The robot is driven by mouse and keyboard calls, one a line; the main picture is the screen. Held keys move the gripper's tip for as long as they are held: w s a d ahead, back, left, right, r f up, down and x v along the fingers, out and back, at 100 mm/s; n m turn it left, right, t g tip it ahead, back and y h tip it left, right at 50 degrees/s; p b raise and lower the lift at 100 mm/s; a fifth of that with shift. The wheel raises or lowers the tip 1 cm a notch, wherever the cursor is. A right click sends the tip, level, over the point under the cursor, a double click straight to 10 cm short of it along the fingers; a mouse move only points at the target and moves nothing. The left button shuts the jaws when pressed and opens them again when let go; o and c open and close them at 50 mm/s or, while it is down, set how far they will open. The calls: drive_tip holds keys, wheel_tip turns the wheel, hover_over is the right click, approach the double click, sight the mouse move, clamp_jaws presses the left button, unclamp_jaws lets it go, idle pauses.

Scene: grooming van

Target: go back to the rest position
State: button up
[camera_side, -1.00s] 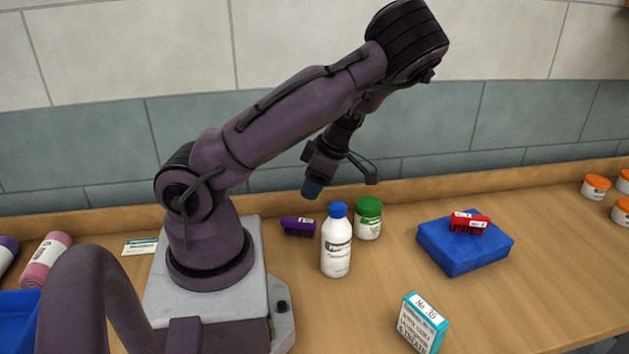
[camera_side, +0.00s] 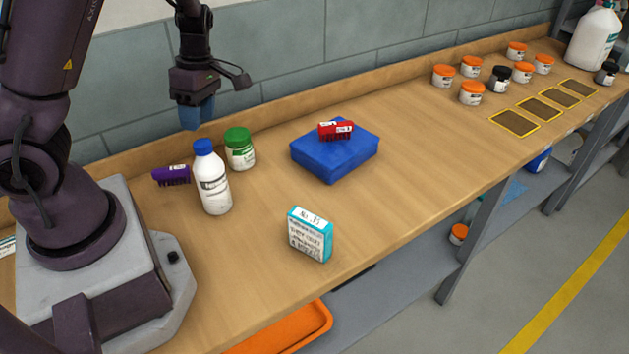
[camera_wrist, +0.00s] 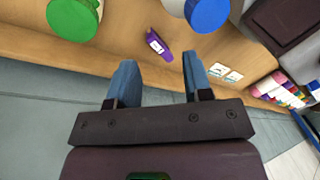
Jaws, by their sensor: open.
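My gripper (camera_side: 197,113) hangs above the back of the bench, fingers pointing down, near the wall. In the wrist view my gripper (camera_wrist: 160,75) has its two blue fingers apart with nothing between them. A purple clip-like item (camera_side: 171,175) lies on the bench below it and shows beyond the fingertips in the wrist view (camera_wrist: 158,45). A white bottle with a blue cap (camera_side: 213,182) and a green-lidded jar (camera_side: 239,150) stand upright close by, apart from the fingers.
A red item (camera_side: 336,130) rests on a blue block (camera_side: 335,158). A teal-and-white box (camera_side: 310,236) stands near the front edge. Orange-lidded jars (camera_side: 471,93) and yellow-framed dark panels (camera_side: 515,123) occupy the far right. An orange tray (camera_side: 290,335) sits below the bench.

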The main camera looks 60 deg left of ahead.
drive_tip(key=s+d+r+m+t, duration=0.2)
drive_tip(key=d+r+m, duration=0.6)
drive_tip(key=m, duration=0.5)
drive_tip(key=s+d+r+m+t, duration=0.1)
drive_tip(key=d+r+m+t, duration=0.4)
drive_tip(key=d+r+m, duration=0.4)
drive_tip(key=r+m, duration=0.1)
drive_tip(key=m, duration=0.3)
drive_tip(key=shift+s+d+r, duration=0.15)
drive_tip(key=shift+s, duration=0.2)
